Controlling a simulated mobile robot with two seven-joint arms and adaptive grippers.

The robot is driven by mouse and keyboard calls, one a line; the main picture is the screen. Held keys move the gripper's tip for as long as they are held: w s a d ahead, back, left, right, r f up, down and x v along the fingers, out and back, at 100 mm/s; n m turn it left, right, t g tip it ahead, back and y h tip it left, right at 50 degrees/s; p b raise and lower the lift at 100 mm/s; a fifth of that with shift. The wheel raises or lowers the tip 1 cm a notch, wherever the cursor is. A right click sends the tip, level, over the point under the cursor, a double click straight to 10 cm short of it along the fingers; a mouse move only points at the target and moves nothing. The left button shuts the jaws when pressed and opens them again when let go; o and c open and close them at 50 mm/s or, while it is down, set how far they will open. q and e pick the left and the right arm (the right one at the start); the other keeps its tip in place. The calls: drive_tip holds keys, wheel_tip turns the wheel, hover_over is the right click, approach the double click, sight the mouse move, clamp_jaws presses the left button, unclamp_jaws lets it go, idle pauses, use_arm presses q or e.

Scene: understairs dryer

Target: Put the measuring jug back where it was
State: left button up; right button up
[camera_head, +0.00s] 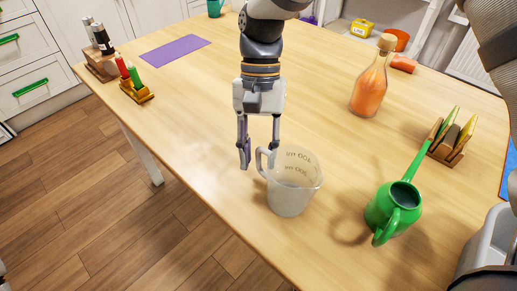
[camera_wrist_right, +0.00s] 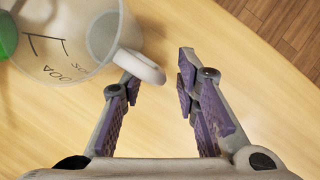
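The measuring jug (camera_head: 290,190) is clear with dark markings and stands upright on the table near its front edge. Its handle (camera_head: 263,162) points left, towards my right gripper (camera_head: 258,157). That gripper is open, with its fingers reaching down beside the handle. In the right wrist view, the jug (camera_wrist_right: 75,35) is at the upper left and its handle (camera_wrist_right: 145,68) is close to the left fingertip. I cannot tell whether a finger touches the handle. My left gripper is not in view.
A green watering can (camera_head: 392,208) stands right of the jug. An orange bottle (camera_head: 370,85) and a wooden rack (camera_head: 452,137) are further right. A small holder with red and green items (camera_head: 137,92) and a purple mat (camera_head: 176,50) are left. Table left of the jug is clear.

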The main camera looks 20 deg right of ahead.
drive_tip(key=v, duration=1.2)
drive_tip(key=shift+r, duration=0.2)
drive_tip(key=shift+f, duration=0.1)
